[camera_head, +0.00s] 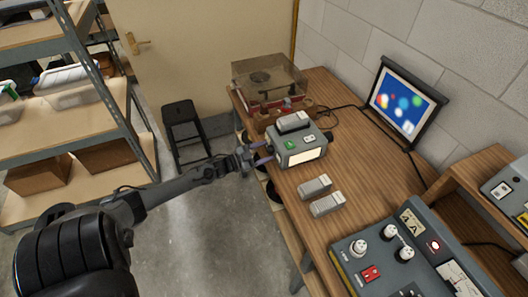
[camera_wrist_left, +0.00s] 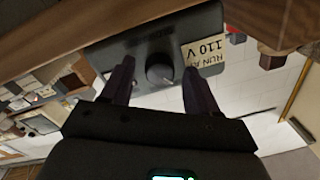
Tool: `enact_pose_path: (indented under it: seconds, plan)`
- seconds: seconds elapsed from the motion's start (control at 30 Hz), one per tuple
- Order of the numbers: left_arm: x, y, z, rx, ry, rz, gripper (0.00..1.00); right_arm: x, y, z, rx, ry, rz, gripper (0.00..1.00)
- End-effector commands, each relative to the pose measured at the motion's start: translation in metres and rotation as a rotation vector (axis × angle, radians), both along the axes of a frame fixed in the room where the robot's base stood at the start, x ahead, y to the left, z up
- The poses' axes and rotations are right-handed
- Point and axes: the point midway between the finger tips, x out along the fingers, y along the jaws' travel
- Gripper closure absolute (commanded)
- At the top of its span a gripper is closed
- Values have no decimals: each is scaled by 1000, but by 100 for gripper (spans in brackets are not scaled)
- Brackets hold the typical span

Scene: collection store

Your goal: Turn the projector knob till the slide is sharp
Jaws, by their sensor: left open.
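The projector (camera_head: 288,159) is a grey box on the wooden bench, with a green label and a pale front panel. Its round dark knob (camera_wrist_left: 160,70) shows in the left wrist view on a dark face beside an upside-down "RUN AT 110 V" label. My left gripper (camera_head: 262,154) is at the projector's left end, its fingers open on either side of the knob; I cannot tell whether they touch it. In the head view the knob is not discernible. The screen (camera_head: 403,101) shows coloured blobs on blue with soft edges. My right gripper is not in view.
Two grey slide-like blocks (camera_head: 327,205) lie on the bench (camera_head: 377,182) in front of the projector. A record player (camera_head: 268,80) with a clear lid stands behind it. A control panel (camera_head: 398,250) is at front right, a black stool (camera_head: 183,130) at left.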

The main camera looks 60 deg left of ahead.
Motion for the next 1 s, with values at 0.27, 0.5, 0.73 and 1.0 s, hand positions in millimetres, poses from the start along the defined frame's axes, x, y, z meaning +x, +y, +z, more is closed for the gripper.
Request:
enact_pose_path:
  seconds: [0.27, 0.5, 0.73, 1.0]
  plan:
    - [-30, 3, -1, -1, 4, 0, 40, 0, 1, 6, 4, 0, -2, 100]
    - [-71, 7, -2, -2, 5, 0, 40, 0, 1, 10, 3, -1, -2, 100]
    - [-98, 11, -2, 0, 2, 1, 40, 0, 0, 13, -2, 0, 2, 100]
    - [-106, 12, -2, 0, 0, 1, 40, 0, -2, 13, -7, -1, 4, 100]
